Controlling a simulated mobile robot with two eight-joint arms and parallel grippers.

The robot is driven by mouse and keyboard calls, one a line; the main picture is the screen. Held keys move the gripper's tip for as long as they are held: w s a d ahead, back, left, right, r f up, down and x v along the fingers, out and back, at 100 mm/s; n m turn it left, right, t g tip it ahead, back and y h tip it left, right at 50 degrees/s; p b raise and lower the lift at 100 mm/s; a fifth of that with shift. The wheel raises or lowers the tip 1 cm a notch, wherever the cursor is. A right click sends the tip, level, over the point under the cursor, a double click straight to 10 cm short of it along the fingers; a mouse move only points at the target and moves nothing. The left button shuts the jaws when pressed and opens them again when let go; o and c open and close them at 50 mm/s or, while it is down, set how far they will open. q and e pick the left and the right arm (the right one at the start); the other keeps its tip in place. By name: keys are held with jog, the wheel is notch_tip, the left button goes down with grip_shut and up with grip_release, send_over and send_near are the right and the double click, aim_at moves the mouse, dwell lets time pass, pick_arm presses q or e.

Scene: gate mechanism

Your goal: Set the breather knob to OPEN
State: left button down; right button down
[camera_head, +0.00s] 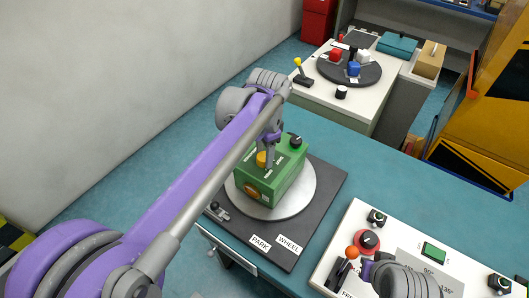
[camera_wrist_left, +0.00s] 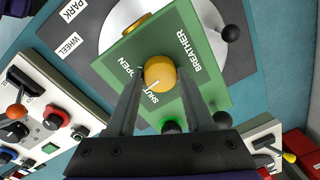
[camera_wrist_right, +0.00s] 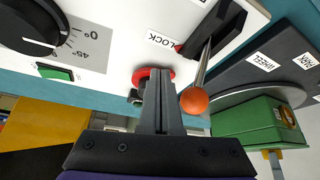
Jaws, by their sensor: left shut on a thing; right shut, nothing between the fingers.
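The breather knob (camera_wrist_left: 160,73) is a yellow round knob on the green box (camera_wrist_left: 215,85), between the BREATHER, OPEN and SHUT labels. Its white mark points toward the SHUT label in the left wrist view. My left gripper (camera_wrist_left: 161,82) has a finger on each side of the knob and is shut on it. In the head view the knob (camera_head: 262,158) shows below my left gripper (camera_head: 267,148), which reaches down from above. My right gripper (camera_wrist_right: 160,75) is shut and empty, over the white panel, beside an orange ball lever.
The green box stands on a round light plate (camera_head: 308,190) on a dark base with PARK and WHEEL labels. A black knob (camera_head: 295,140) rises at the box's far corner. The orange ball (camera_wrist_right: 194,100) and a red knob (camera_wrist_right: 150,76) are close to my right gripper.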

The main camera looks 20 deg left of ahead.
aim_at(263, 158)
pick_arm(q)
jog(key=m, duration=0.5)
jog(key=shift+m, duration=0.3)
pick_arm(e)
jog(key=shift+f, duration=0.1)
pick_arm(q)
jog(key=shift+m+h, duration=0.4)
jog(key=shift+m, duration=1.9)
jog(key=shift+c, duration=1.4)
grip_release()
jog(key=shift+a, duration=0.1)
pick_arm(e)
jog(key=shift+w+r+p, duration=0.2)
jog(key=shift+r+p, duration=0.1)
jog(key=shift+r, duration=0.2)
pick_arm(q)
notch_tip(263, 158, up, 11)
jog(key=shift+s, duration=0.35)
